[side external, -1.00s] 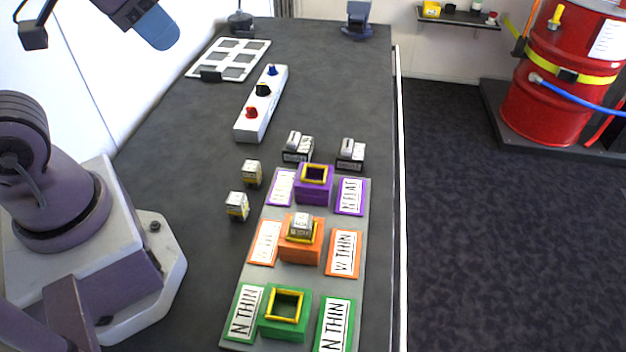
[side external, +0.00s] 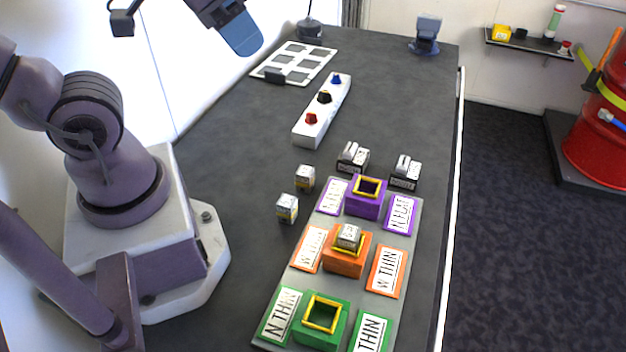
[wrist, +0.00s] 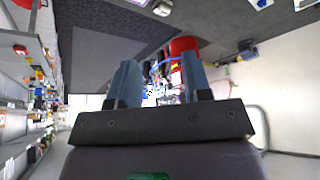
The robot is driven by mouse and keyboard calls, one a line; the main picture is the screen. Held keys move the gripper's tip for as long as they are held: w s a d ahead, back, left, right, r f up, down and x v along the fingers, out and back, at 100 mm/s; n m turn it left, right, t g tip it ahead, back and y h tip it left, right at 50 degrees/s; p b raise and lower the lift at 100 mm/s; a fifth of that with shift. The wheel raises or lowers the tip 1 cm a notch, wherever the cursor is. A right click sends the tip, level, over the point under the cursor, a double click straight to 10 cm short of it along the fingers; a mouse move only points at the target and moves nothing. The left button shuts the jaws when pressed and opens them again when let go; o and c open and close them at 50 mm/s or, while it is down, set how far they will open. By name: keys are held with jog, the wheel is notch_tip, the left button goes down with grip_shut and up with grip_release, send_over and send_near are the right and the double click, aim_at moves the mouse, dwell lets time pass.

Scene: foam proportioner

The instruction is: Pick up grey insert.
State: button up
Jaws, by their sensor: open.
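Several small labelled inserts show in the side view. One greyish insert (side external: 348,236) sits in the yellow-rimmed orange socket (side external: 345,262). Two grey-and-yellowish blocks, a farther block (side external: 305,178) and a nearer block (side external: 287,207), stand on the table left of the socket board. Two grey-topped pieces with black bases, a left piece (side external: 352,157) and a right piece (side external: 405,172), stand behind the board. I cannot tell which one is the grey insert. My gripper (wrist: 160,88) is open and empty, its blue fingers apart. In the side view it is high at the top, away from the inserts.
The grey board (side external: 385,228) also holds a purple socket (side external: 366,203) and a green socket (side external: 321,325), both empty, with label plates. A white box with knobs (side external: 322,118) and a white grid tray (side external: 296,62) lie farther back. Bare table lies between.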

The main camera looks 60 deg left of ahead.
notch_tip(320, 180, down, 7)
jog(key=w+g+h, duration=0.1)
jog(key=w+g, duration=0.2)
jog(key=g, duration=0.1)
jog(key=n+g+y, duration=0.1)
jog(key=n+g, duration=0.1)
jog(key=n, duration=0.7)
send_over(304, 173)
notch_tip(304, 173, down, 16)
jog(key=shift+r, duration=0.1)
notch_tip(304, 173, down, 12)
jog(key=shift+f, duration=0.1)
jog(key=c, duration=0.7)
